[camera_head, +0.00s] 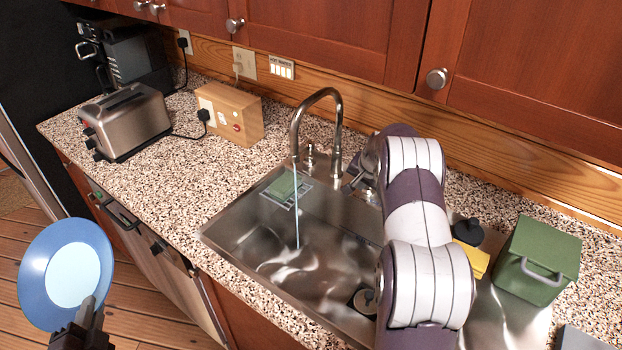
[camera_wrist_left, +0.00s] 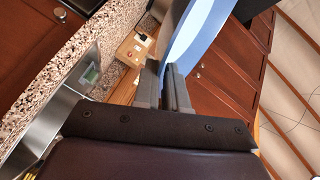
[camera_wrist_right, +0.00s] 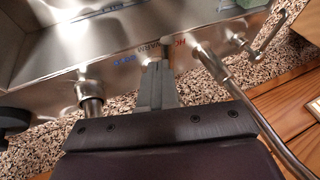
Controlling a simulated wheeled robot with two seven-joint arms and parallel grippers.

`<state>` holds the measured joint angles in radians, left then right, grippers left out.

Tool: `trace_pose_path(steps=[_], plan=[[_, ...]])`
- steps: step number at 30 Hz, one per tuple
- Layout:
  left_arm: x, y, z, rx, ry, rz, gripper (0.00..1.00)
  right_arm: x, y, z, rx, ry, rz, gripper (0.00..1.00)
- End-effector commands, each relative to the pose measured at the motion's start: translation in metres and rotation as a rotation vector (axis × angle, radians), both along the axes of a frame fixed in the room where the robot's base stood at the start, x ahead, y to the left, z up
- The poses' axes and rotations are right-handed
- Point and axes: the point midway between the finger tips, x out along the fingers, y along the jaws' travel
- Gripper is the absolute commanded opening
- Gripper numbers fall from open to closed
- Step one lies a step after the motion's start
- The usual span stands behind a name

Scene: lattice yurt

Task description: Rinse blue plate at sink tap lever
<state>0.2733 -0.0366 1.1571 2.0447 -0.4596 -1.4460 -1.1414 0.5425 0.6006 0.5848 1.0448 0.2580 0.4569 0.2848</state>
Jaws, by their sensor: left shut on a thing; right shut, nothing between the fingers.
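The blue plate (camera_head: 34,283) has a pale centre and is held over the floor to the left of the counter. My left gripper (camera_head: 93,302) is shut on its lower rim; the plate also shows in the left wrist view (camera_wrist_left: 194,35). The steel tap (camera_head: 337,128) arches over the sink, and a thin stream of water (camera_head: 297,215) falls from it into the basin. My right gripper (camera_wrist_right: 157,72) is shut and empty above the tap fittings at the sink's back edge. In the head view, my right arm hides part of this area. Whether its fingertips touch a lever is unclear.
The steel sink (camera_head: 235,235) holds a green sponge (camera_head: 285,184) on a rack. A toaster (camera_head: 125,120) and wooden socket box (camera_head: 228,112) stand left on the speckled counter. A green box (camera_head: 537,258) stands right. Wooden cupboards (camera_head: 330,35) hang above.

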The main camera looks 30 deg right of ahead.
Motion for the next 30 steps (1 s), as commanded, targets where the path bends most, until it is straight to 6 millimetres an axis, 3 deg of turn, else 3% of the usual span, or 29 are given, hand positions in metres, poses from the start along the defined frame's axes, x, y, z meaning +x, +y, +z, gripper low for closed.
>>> trace_pose_path(steps=[5, 14, 30], plan=[[0.000, 0.000, -0.015, 0.001, -0.002, 0.000, 0.00, 0.004, 0.007, -0.019, 0.000, 0.001, 0.002, 0.00], [0.000, 0.000, -0.012, 0.001, -0.002, 0.000, 0.00, 0.003, 0.008, -0.019, 0.003, 0.006, 0.002, 0.00], [0.000, 0.000, 0.003, 0.001, -0.002, 0.000, 0.00, 0.003, 0.008, 0.004, 0.002, 0.005, 0.003, 0.00]])
